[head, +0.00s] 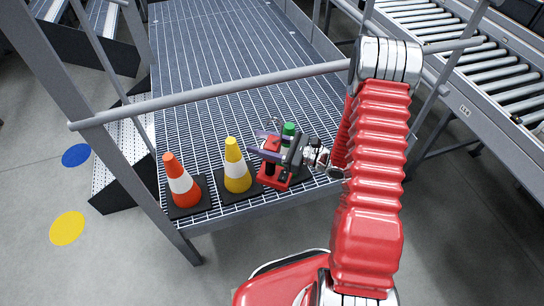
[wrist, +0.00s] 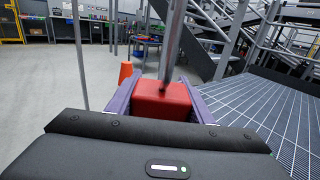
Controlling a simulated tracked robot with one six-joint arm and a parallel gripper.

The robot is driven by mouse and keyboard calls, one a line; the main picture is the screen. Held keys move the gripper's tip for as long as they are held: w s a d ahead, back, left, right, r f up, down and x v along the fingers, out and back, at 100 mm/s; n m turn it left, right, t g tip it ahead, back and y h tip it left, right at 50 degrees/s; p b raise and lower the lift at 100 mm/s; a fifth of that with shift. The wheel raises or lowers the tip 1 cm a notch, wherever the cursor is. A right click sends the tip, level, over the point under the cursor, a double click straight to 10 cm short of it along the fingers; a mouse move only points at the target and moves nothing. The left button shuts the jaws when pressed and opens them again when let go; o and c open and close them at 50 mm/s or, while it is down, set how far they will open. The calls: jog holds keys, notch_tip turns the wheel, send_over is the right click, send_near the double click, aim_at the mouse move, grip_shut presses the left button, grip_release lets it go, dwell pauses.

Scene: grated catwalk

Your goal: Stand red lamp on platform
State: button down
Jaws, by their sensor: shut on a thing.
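The red lamp (head: 271,179) has a wide red base, a dark middle and a red top. It is upright over the near edge of the grated platform (head: 215,110), right of the yellow cone. I cannot tell whether its base touches the grating. My gripper (head: 268,146) comes in from the right, its purple fingers shut on the upper part of the lamp. In the wrist view the lamp's red top (wrist: 162,100) sits between the two purple fingers; its lower part is hidden there.
An orange cone (head: 179,182) and a yellow cone (head: 237,165) stand on dark bases to the left. A green object (head: 288,131) is close behind my gripper. A grey rail (head: 215,94) crosses above the platform. The grating farther back is clear.

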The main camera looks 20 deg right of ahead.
jog(key=shift+w+a, duration=0.1)
jog(key=shift+a, duration=0.35)
